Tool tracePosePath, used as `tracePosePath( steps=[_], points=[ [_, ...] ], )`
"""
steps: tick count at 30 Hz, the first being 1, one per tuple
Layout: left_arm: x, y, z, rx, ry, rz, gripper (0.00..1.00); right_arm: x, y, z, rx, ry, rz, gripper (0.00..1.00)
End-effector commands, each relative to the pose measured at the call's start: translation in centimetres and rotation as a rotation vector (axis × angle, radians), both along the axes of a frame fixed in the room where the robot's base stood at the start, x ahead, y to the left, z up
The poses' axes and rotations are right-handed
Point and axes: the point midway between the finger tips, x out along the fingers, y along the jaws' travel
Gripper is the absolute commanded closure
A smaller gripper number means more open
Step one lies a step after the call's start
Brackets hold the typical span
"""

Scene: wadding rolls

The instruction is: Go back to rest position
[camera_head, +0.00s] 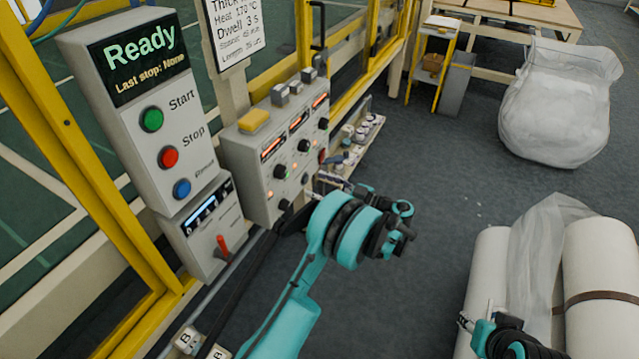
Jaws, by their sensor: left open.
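My left arm comes up from the bottom middle in teal, its wrist in front of the control panel (252,165). My left gripper (292,218) is open, its dark fingers near the panel's lower edge, partly hidden behind my wrist. I cannot tell whether it touches the panel or a knob. Part of my right arm shows at the bottom right, in front of the white rolls.
A grey box (182,178) with "Ready" screen and Start and Stop buttons stands left, on a yellow frame (55,130). White rolls (598,270) stand bottom right. A wrapped bale (555,105) and wooden table (535,14) are behind. The middle floor is clear.

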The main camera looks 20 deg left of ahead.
Motion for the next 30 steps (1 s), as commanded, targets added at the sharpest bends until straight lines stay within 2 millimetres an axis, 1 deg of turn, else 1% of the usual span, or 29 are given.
tracePosePath(
  steps=[5,8,11,14,17,20,22,26,30],
  points=[
    [0.0,0.0,0.0,0.0,0.0,0.0,0.39,0.0,0.0,0.0,0.0,0.0,0.0,0.6],
    [0.0,0.3,0.4,-0.014,0.019,-0.005,0.39,0.0,0.0,0.0,0.0,0.0,0.0,0.6],
    [-0.2,0.9,1.5,-0.064,0.092,-0.026,0.39,0.0,0.0,0.0,0.0,0.0,0.0,0.6],
    [-0.8,1.8,3.2,-0.154,0.218,-0.077,0.39,0.0,0.0,0.0,0.0,0.0,0.0,0.6],
    [-2.1,2.6,4.7,-0.262,0.363,-0.154,0.39,0.0,0.0,0.0,0.0,0.0,0.0,0.6],
    [-4.1,2.9,5.8,-0.363,0.497,-0.249,0.39,0.0,0.0,0.0,0.0,0.0,0.0,0.6],
    [-5.7,2.8,6.4,-0.428,0.578,-0.324,0.39,0.0,0.0,0.0,0.0,0.0,0.0,0.6],
    [-9.3,2.0,7.0,-0.533,0.706,-0.483,0.39,0.0,0.0,0.0,0.0,0.0,0.0,0.6],
    [-13.6,0.4,7.2,-0.619,0.806,-0.674,0.39,0.0,0.0,0.0,0.0,0.0,0.0,0.6]
  ],
)
